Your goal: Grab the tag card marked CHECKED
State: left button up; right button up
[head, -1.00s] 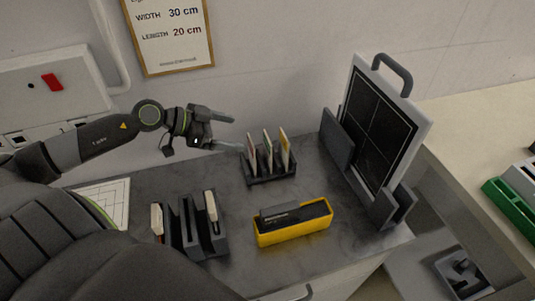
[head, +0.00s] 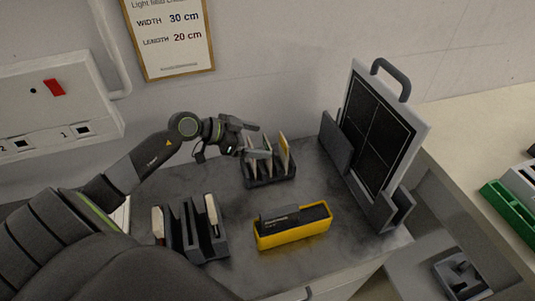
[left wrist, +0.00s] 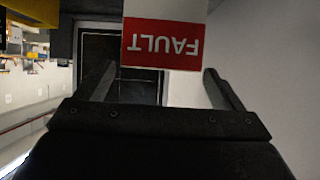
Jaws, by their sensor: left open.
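Three upright tag cards stand in a dark slotted rack (head: 270,181) at the back of the dark worktop. The right card (head: 284,152) looks yellowish; the left card (head: 250,168) is partly covered by my gripper. My left gripper (head: 262,140) is open and empty, its fingers over the rack at card height. In the left wrist view my left gripper (left wrist: 158,70) has a red and white card reading FAULT (left wrist: 162,45), upside down, ahead between its fingers. No lettering CHECKED is readable in either view. My right gripper is out of view.
A yellow holder (head: 295,234) with a dark block stands in front of the rack. A framed dark panel (head: 378,135) with a handle stands upright at right. Another dark slotted holder (head: 188,248) is at front left. The wall is close behind the rack.

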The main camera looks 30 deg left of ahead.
pick_arm(q)
jog(key=shift+w+d+f, duration=0.35)
jog(key=shift+w+d, duration=0.1)
jog(key=c, duration=1.3)
